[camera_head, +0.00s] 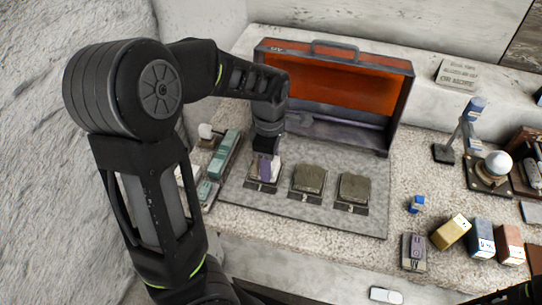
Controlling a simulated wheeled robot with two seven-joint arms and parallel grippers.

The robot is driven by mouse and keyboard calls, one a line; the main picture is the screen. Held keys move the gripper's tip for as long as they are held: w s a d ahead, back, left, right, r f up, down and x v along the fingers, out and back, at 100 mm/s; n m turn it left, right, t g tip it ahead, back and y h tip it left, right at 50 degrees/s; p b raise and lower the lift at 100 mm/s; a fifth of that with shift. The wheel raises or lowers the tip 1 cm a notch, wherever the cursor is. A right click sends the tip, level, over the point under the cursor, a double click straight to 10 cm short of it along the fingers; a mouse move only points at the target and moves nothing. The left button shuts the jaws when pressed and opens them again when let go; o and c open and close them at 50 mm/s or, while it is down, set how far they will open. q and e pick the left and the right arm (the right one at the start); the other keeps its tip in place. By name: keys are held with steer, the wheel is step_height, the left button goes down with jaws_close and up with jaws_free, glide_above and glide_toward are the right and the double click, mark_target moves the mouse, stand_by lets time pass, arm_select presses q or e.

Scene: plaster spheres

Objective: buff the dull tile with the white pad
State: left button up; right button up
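Three small tiles stand in a row on dark stands on a grey mat (330,217). The middle tile (309,179) and the right tile (354,187) look dark grey-brown and rough. The left tile (250,183) is mostly covered by my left gripper (265,172), which points down right over it. A pale and purple patch shows around the fingertips; I cannot tell whether it is a pad in the fingers or the tile's face. The fingers are too small and hidden to judge. A dark piece of my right arm shows at the bottom right corner; its gripper is out of view.
An open orange-lined case (335,84) stands behind the mat. Green and white items (224,153) lie left of it, partly behind my arm.

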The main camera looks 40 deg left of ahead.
arm_select(q)
steer(key=shift+s, duration=0.1)
steer(key=shift+s+d+r+p, duration=0.15)
steer(key=shift+s+d+p, duration=0.1)
steer(key=shift+s+p, duration=0.25)
steer(key=shift+s+d, duration=0.1)
steer(key=shift+s, duration=0.15)
stand_by(0.3)
steer(key=shift+w+a, duration=0.35)
steer(key=shift+w, duration=0.55)
steer(key=shift+w+a+f, duration=0.1)
steer(key=shift+w+a, duration=0.05)
steer(key=shift+w, duration=0.25)
steer(key=shift+w+a+f, duration=0.1)
steer(key=shift+w, duration=0.3)
